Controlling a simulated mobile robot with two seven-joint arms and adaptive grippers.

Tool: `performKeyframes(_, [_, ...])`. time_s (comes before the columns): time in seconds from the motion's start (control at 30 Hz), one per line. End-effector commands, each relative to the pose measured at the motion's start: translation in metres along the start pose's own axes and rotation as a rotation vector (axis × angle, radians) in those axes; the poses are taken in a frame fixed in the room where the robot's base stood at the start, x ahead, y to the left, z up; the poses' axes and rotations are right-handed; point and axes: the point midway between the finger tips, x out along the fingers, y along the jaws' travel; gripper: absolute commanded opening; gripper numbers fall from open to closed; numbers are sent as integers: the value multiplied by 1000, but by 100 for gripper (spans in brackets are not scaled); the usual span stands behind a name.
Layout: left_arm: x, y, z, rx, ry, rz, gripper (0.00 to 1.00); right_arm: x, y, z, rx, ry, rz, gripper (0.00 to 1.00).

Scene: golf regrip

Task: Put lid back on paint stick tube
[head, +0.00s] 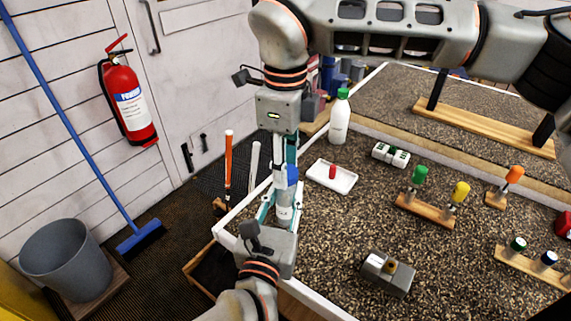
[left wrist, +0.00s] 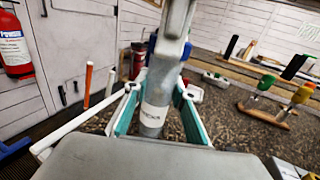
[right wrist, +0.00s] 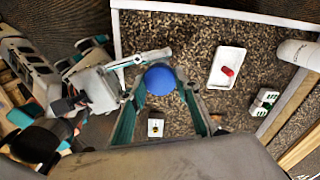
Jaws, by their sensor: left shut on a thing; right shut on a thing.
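The paint stick tube (head: 284,213) is pale grey with a printed label and stands about upright near the table's left corner. My left gripper (head: 283,218) is shut on it from below in the head view; the label (left wrist: 152,117) faces the left wrist camera. The blue lid (head: 292,174) is at the tube's top end. My right gripper (head: 286,172) comes down from above and is shut on the lid, which looks round between its fingers in the right wrist view (right wrist: 160,79). Whether the lid is seated or just above the rim is hidden by fingers.
A white tray (head: 345,184) with a red piece (head: 332,171) lies just right of the grippers. A white bottle with a green cap (head: 339,122) stands behind. Wooden racks with coloured-handled tools (head: 425,210) and a grey metal block (head: 388,272) are further right.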

Motion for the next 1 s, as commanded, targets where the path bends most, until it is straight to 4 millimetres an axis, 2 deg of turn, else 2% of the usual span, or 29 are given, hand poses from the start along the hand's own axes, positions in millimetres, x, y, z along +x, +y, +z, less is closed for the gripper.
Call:
performKeyframes(0.1, [0, 0, 0, 0, 1, 0, 0, 0, 0, 0, 212, 1, 0, 6])
performKeyframes(0.3, [0, 0, 0, 0, 1, 1, 0, 1, 0, 0, 518, 1, 0, 6])
performKeyframes(0.43, [0, 0, 0, 0, 1, 1, 0, 0, 0, 0, 506, 1, 0, 6])
performKeyframes(0.47, [0, 0, 0, 0, 1, 1, 0, 0, 0, 0, 505, 1, 0, 34])
performKeyframes(0.53, [0, 0, 0, 0, 1, 1, 0, 0, 0, 0, 504, 1, 0, 51])
performKeyframes(0.87, [0, 0, 0, 0, 1, 0, 0, 0, 0, 0, 503, 1, 0, 51])
performKeyframes(1.0, [0, 0, 0, 0, 1, 0, 0, -9, 0, 0, 503, -1, -1, 51])
